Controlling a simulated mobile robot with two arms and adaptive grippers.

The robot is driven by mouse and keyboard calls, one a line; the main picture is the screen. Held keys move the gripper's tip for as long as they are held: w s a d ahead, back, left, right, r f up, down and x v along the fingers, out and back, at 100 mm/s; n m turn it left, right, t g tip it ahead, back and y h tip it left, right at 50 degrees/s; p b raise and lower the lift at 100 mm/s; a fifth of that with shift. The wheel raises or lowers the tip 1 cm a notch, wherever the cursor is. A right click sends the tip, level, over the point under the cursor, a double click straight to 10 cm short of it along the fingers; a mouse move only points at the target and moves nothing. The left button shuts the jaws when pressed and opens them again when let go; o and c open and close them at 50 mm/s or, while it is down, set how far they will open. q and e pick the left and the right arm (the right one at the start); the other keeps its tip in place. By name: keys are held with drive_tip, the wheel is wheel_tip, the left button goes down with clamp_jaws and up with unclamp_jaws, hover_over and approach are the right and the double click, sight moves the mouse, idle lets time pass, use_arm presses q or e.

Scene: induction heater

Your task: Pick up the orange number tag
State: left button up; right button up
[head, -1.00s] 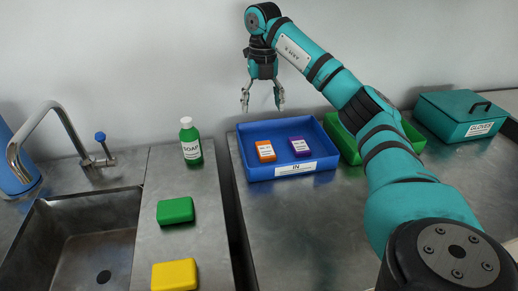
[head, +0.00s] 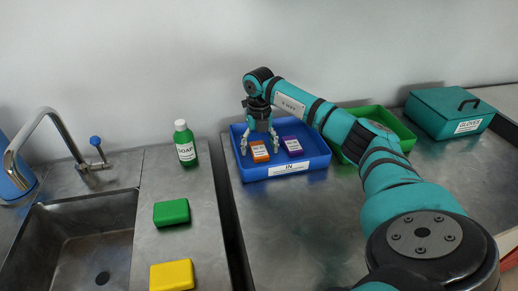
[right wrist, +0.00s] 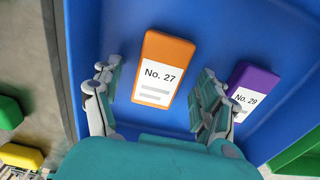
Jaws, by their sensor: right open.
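The orange number tag (head: 260,151) lies in the blue tray (head: 313,165) marked IN. In the right wrist view the orange tag (right wrist: 163,68) reads "No. 27". My right gripper (head: 259,149) is open and low over the tray, with one finger on each side of the orange tag. In the right wrist view my right gripper (right wrist: 158,97) shows its fingers apart from the tag, which lies between and slightly ahead of them. A purple tag (head: 292,146) lies to the right; it reads "No. 29" in the right wrist view (right wrist: 250,92), close beside the right finger. My left gripper is not in view.
A green tray (head: 398,129) stands right of the blue one, partly behind my right arm. A teal GLOVES box (head: 449,113) is farther right. A soap bottle (head: 186,147), green block (head: 171,212) and yellow block (head: 173,275) stand left, beside the sink (head: 82,245).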

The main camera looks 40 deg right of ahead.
drive_tip(key=shift+f, duration=0.2)
drive_tip(key=c, duration=1)
